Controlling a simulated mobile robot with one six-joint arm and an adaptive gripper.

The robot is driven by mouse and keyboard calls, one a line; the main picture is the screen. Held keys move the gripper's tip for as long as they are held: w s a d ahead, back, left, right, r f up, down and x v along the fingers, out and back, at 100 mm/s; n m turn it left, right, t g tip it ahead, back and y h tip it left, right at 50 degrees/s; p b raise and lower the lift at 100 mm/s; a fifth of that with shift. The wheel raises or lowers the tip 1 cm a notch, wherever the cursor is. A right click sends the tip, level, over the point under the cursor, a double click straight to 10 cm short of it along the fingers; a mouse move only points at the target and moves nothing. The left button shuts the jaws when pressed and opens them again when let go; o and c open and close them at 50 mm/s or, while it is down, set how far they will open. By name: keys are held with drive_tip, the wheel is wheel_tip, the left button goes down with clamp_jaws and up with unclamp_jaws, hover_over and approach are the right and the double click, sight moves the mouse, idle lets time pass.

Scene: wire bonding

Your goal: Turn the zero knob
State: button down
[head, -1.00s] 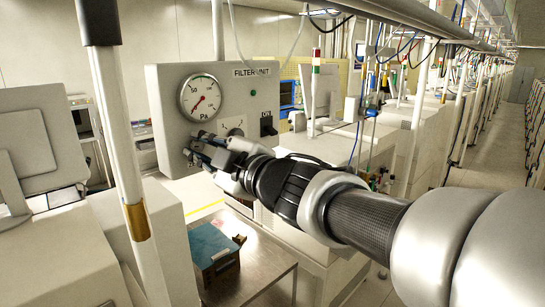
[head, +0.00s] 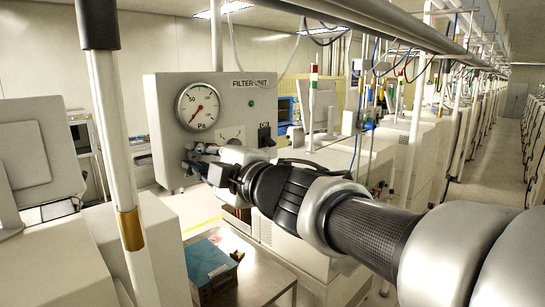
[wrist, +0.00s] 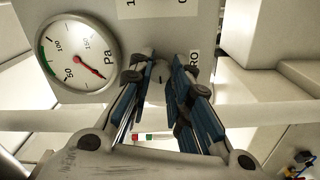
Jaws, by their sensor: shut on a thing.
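The filter unit (head: 160,90) is a pale panel with a round pressure gauge (head: 198,106) that has a red needle. The gauge also shows at the upper left in the wrist view (wrist: 77,52). My gripper (head: 192,158) is at the panel's lower part, below the gauge. In the wrist view its blue-padded fingers (wrist: 166,78) are closed on the zero knob (wrist: 159,72), a small pale piece mostly hidden by the fingers. A label ending in "RO" (wrist: 194,62) is partly visible beside the right finger. In the head view the knob is hidden by the gripper.
A black switch (head: 265,134) and a smaller dial (head: 231,135) sit on the panel to the right of my gripper. A white post (head: 118,150) stands in front at left. A blue box (head: 208,265) lies on the metal table below.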

drive_tip(key=c, duration=1.4)
unclamp_jaws()
drive_tip(key=shift+c, duration=0.2)
drive_tip(key=shift+d, duration=0.1)
drive_tip(key=v, duration=1.2)
